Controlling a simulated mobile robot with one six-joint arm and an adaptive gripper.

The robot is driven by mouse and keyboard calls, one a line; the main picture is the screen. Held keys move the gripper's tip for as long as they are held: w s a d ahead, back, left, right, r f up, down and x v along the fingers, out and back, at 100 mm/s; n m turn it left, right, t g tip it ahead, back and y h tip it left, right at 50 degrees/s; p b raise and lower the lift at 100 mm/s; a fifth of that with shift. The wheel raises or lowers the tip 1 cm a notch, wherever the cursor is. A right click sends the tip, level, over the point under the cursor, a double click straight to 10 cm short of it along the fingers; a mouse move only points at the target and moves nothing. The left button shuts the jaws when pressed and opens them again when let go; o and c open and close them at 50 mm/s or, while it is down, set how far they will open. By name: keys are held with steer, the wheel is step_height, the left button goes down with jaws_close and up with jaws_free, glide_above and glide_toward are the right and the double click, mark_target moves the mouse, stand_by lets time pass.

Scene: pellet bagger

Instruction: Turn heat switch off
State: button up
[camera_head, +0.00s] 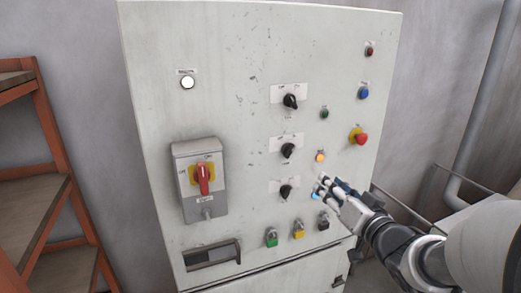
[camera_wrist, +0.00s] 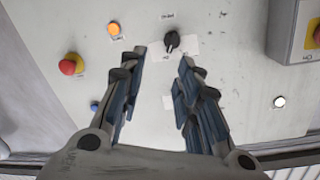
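Three black selector switches stand in a column on the cabinet front: a top one (camera_head: 290,101), a middle one (camera_head: 288,150) and a bottom one (camera_head: 286,191). Their labels are too small to read, so I cannot tell which is the heat switch. In the head view my gripper (camera_head: 321,187) is right of the bottom switch. In the wrist view my gripper (camera_wrist: 164,56) is open and empty, its fingers spread toward the panel. One black knob (camera_wrist: 172,40) shows just beyond the fingertips, apart from them; it looks like the middle switch.
The cabinet (camera_head: 220,60) carries an orange lamp (camera_head: 320,157), a red emergency stop (camera_head: 360,137), a blue button (camera_head: 364,93) and a red-handled switch box (camera_head: 190,152). Several buttons, including a green one (camera_head: 271,238), sit below. A rack (camera_head: 52,125) stands left.

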steer(key=y, duration=0.1)
glide_toward(291, 153)
steer(key=shift+t, duration=0.3)
steer(key=x, duration=0.8)
steer(key=shift+w+a+f+b, duration=0.15)
steer(key=shift+f+b, duration=0.05)
steer(key=shift+b, duration=0.15)
steer(key=shift+c, duration=0.3)
jaws_close()
